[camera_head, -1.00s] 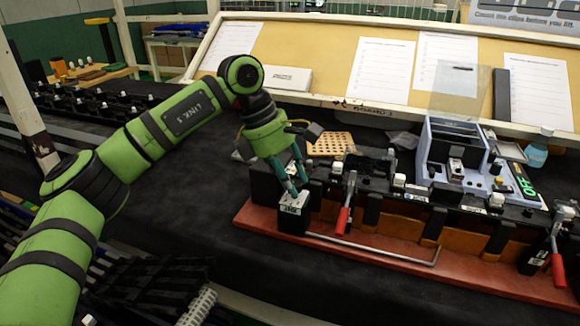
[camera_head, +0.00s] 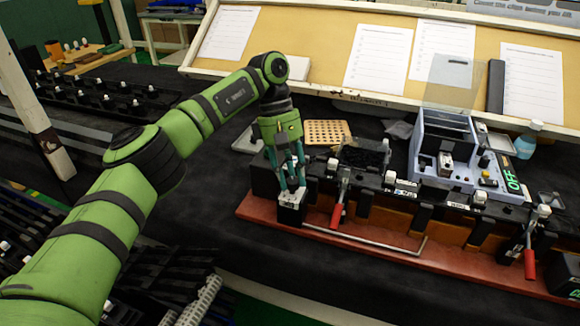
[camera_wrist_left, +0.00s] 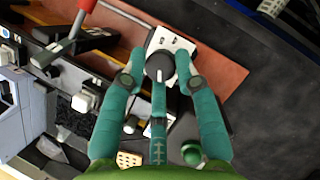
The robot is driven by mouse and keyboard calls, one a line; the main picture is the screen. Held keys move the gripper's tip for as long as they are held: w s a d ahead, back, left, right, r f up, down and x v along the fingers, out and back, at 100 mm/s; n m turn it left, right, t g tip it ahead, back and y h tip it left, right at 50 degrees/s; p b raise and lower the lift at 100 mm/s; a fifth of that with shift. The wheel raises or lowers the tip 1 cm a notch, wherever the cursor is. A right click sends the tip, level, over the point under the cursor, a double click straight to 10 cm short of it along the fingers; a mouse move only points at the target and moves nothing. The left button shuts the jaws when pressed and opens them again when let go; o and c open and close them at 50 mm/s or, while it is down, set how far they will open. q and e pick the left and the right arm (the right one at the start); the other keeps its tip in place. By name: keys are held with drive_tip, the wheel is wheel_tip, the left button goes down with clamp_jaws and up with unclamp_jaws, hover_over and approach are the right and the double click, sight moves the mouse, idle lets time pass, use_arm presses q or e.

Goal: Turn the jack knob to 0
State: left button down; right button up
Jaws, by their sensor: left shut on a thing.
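The jack is a dark block with a pale labelled top (camera_head: 291,198) at the left end of the red base (camera_head: 350,245). Its round black knob (camera_wrist_left: 160,66) shows on that pale top in the left wrist view. My left gripper (camera_head: 292,184) points down onto the jack. In the wrist view its teal fingers (camera_wrist_left: 161,72) stand around the knob, and it is shut on it. The fingers hide the knob in the head view. The markings by the knob are too small to read. My right gripper is not in view.
A bent metal rod (camera_head: 370,244) lies along the base's front, beside the jack. Red-handled clamps (camera_head: 338,206) stand to the right. A grey-blue device (camera_head: 445,150) and a perforated tan block (camera_head: 327,133) are behind.

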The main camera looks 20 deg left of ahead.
use_arm(q)
drive_tip(key=m, duration=0.1)
drive_tip(key=m+p, duration=0.1)
drive_tip(key=m+g+y, duration=0.1)
drive_tip(key=shift+w+d+r+m, duration=0.1)
drive_tip(key=shift+d+r+m, duration=0.2)
drive_tip(key=shift+m, duration=0.1)
drive_tip(key=shift+m+y+p, duration=0.3)
drive_tip(key=shift+m+p, duration=0.2)
drive_tip(key=shift+m, duration=0.1)
drive_tip(key=shift+a+f, duration=0.1)
drive_tip(key=shift+f, duration=0.05)
drive_tip(key=c, duration=1)
unclamp_jaws()
drive_tip(key=shift+s, duration=0.2)
drive_tip(key=shift+w, duration=0.1)
drive_tip(key=shift+f, duration=0.1)
